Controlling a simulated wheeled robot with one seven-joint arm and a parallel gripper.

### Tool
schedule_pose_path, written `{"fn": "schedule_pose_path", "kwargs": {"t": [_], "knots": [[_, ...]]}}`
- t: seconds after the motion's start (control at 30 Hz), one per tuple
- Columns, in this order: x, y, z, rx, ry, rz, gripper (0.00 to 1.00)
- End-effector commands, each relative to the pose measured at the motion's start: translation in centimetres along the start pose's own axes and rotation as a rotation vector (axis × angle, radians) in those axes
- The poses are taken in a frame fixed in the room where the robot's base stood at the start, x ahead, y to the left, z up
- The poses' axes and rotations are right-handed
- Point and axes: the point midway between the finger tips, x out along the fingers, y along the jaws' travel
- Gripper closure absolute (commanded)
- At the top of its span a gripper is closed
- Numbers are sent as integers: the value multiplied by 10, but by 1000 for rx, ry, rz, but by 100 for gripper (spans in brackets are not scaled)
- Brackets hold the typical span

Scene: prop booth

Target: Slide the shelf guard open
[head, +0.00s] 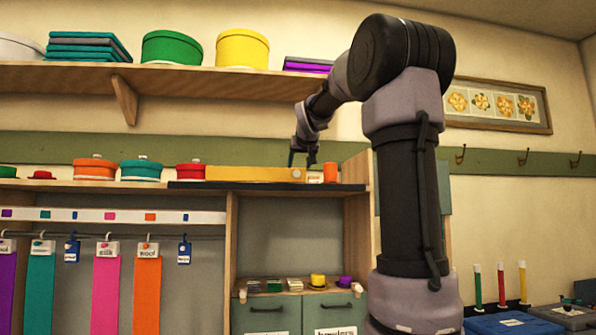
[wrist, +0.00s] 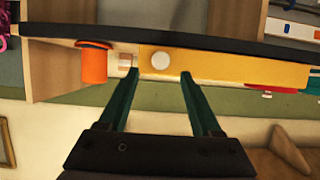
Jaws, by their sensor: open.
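The shelf guard (head: 250,174) is a long yellow panel standing along the upper shelf of the wooden unit, just behind a black strip (head: 235,186). A round pale knob (head: 297,175) sits at its right end. In the wrist view, which looks upside down, the yellow guard (wrist: 235,68) runs to the right from the white knob (wrist: 160,61). My gripper (wrist: 160,75) is open and empty. Its two green fingers appear on either side of the knob in the wrist view; I cannot tell how close they are. In the head view my gripper (head: 303,157) is just above the knob end.
An orange cylinder (head: 330,172) and a small white-and-orange item (head: 314,177) stand just right of the guard. A red tin (head: 190,171) and a teal tin (head: 141,171) are at its left. A higher shelf (head: 190,82) with round boxes overhangs at the back left.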

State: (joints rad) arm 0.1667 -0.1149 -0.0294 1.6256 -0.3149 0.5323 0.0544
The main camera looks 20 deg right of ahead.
Motion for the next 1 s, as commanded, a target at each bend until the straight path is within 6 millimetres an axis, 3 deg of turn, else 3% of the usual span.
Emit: {"fn": "schedule_pose_path", "kwargs": {"t": [0.1, 0.3, 0.9, 1.0], "knots": [[-25, 0, -1, 1, 2, -1, 35], [-49, -1, 0, 1, 0, -1, 35], [-54, -1, 0, 0, -2, -1, 35], [-58, -4, 9, 8, -15, -9, 35]]}}
